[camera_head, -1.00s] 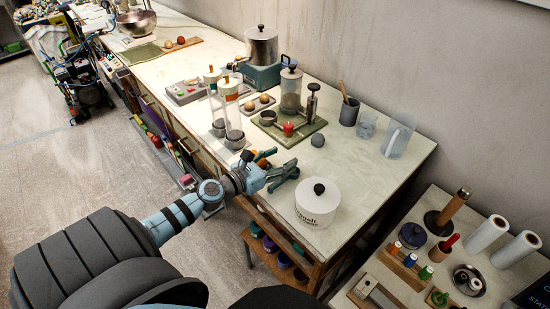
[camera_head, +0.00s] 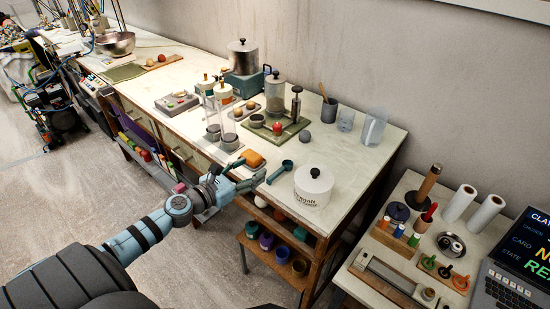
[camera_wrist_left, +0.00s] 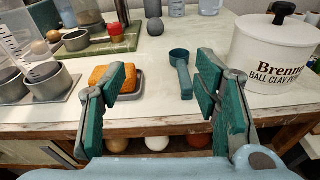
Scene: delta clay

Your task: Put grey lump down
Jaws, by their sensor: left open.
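The grey lump (camera_head: 302,141) is a small round ball resting on the pale tabletop, just right of the green tray with the press. It also shows in the left wrist view (camera_wrist_left: 155,27), beyond the fingers and near the picture's middle. Nothing touches it there. My left gripper (camera_head: 256,179) is at the table's front edge, short of the lump. Its teal-padded fingers (camera_wrist_left: 162,80) are spread wide with nothing between them. My right gripper is not in view.
An orange block (camera_head: 252,158) on a small grey tray and a teal scoop (camera_head: 280,171) lie near the front edge. A white lidded pot (camera_head: 313,187) stands right of them. Clear cylinders (camera_head: 228,125) stand left. Open tabletop surrounds the lump.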

